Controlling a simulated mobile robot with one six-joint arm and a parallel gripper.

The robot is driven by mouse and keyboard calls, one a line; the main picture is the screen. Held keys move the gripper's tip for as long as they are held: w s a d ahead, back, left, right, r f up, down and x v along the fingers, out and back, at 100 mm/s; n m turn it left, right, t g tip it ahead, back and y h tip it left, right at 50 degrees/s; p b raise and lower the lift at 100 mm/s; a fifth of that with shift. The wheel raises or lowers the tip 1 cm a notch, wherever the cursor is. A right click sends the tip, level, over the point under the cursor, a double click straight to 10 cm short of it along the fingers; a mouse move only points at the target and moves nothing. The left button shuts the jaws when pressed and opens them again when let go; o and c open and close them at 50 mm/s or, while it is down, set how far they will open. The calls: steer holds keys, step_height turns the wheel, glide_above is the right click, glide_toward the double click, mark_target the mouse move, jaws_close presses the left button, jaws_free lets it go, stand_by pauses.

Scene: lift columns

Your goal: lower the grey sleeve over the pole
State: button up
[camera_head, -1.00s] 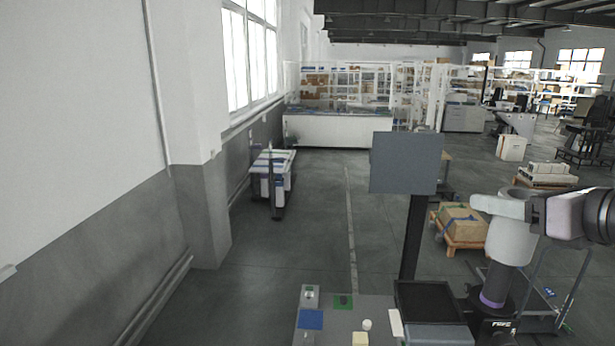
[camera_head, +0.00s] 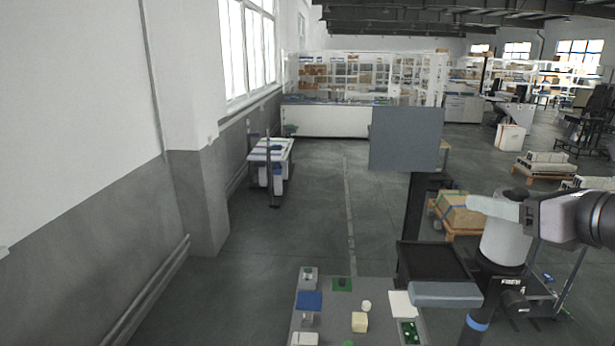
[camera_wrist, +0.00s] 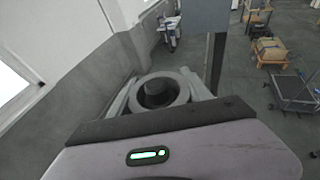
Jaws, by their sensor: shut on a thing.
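The grey sleeve (camera_head: 503,245) is a short, wide, upright tube at the right of the head view. In the wrist view the sleeve (camera_wrist: 182,91) is a thick ring between my fingers. My gripper (camera_head: 497,208) is shut on it from the right, and its light fingers (camera_wrist: 160,92) lie along both sides of the ring. A dark round shape fills part of the opening and looks like the top of the pole (camera_wrist: 157,87). Dark parts show below the sleeve in the head view. The sleeve hides most of the pole, and I cannot tell how far it is on.
A bench (camera_head: 335,318) with small blocks and parts stands at the bottom centre. A grey panel (camera_head: 405,140) on a dark post and a black tray (camera_head: 435,262) stand left of the sleeve. A pallet with a carton (camera_head: 460,213) is behind. The floor at centre left is clear.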

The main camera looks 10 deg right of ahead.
steer(key=shift+f, duration=0.35)
steer(key=o, duration=1.6)
steer(key=shift+o, duration=0.2)
steer(key=b+v, duration=0.1)
steer(key=v, duration=1.6)
steer(key=shift+s, duration=0.25)
steer(key=shift+r, duration=0.1)
